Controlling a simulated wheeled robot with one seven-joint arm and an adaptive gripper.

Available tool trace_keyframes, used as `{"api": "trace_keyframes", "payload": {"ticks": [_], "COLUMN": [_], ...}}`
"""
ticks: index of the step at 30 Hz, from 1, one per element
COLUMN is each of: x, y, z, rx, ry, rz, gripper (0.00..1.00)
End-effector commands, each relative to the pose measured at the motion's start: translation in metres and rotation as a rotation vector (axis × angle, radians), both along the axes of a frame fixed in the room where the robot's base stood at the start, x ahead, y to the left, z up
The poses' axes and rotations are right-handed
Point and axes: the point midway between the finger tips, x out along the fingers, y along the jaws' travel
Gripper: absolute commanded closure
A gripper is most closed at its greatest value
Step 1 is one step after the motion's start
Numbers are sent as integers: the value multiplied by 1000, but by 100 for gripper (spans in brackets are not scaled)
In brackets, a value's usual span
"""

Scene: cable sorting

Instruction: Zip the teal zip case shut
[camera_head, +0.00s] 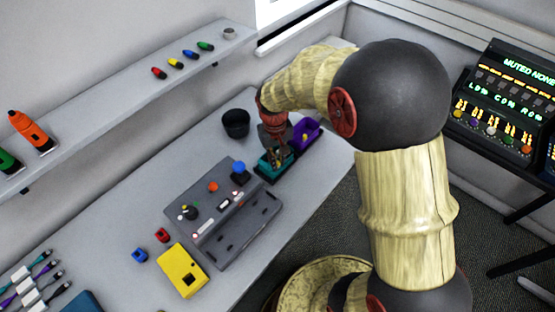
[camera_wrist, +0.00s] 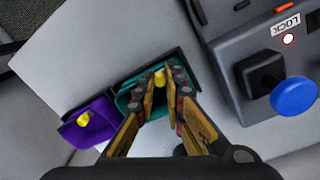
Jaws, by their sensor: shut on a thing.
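The teal zip case (camera_head: 264,166) lies on a dark base on the table, below my gripper (camera_head: 277,157) in the head view. In the wrist view the teal case (camera_wrist: 124,102) shows behind and beside my fingers, which hide much of it. My gripper (camera_wrist: 161,82) is shut on the yellow zip pull (camera_wrist: 160,84) of the teal case, with the fingertips on either side of it. How far the zip is closed is hidden.
A purple case (camera_head: 302,139) with a yellow pull stands beside the teal one. A grey control box (camera_head: 236,238) with a blue knob (camera_head: 239,167) is close on the other side. A black cup (camera_head: 236,124) stands behind. Bare table lies in front.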

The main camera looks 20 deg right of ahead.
Motion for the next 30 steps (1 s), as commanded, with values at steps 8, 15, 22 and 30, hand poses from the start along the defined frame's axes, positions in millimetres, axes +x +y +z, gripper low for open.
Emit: {"api": "trace_keyframes", "payload": {"ticks": [8, 15, 22, 30], "x": [0, 10, 33, 39], "y": [0, -19, -61, -71], "z": [0, 1, 1, 0], "rx": [0, 0, 0, 0], "ry": [0, 1, 2, 0], "rz": [0, -4, -3, 1], "gripper": [100, 100, 100, 100]}}
